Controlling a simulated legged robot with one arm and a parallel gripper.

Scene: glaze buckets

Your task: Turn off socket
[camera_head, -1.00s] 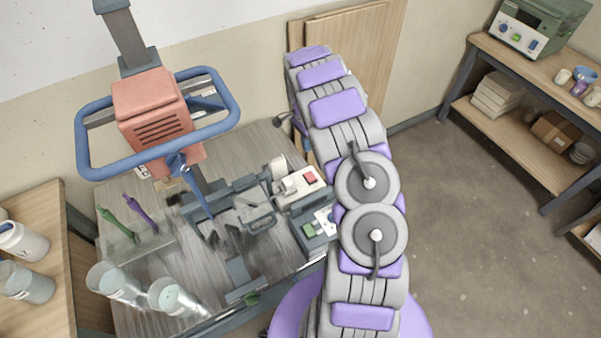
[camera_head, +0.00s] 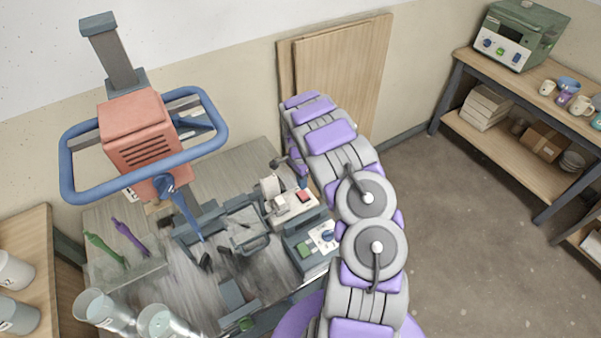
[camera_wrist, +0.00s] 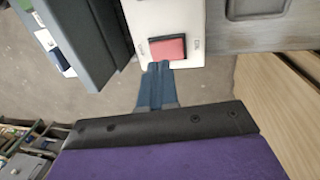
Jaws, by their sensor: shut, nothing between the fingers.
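The socket is a white block (camera_head: 282,214) with a red rocker switch (camera_head: 304,196), on the workbench left of my arm in the head view. In the wrist view its white face (camera_wrist: 190,14) is at the top, and the red switch (camera_wrist: 168,48) sits near its lower edge. My gripper (camera_wrist: 157,68) is shut and empty. Its blue fingertips appear at the lower edge of the red switch and overlap it slightly in the picture. I cannot tell whether they touch. In the head view my arm largely hides the gripper.
A grey device with a dial (camera_head: 323,237) stands beside the socket. A red mixer with a blue ring handle (camera_head: 140,130) stands on the left of the workbench (camera_head: 225,160). Wooden boards (camera_head: 345,70) lean on the wall behind my arm. Floor on the right is open.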

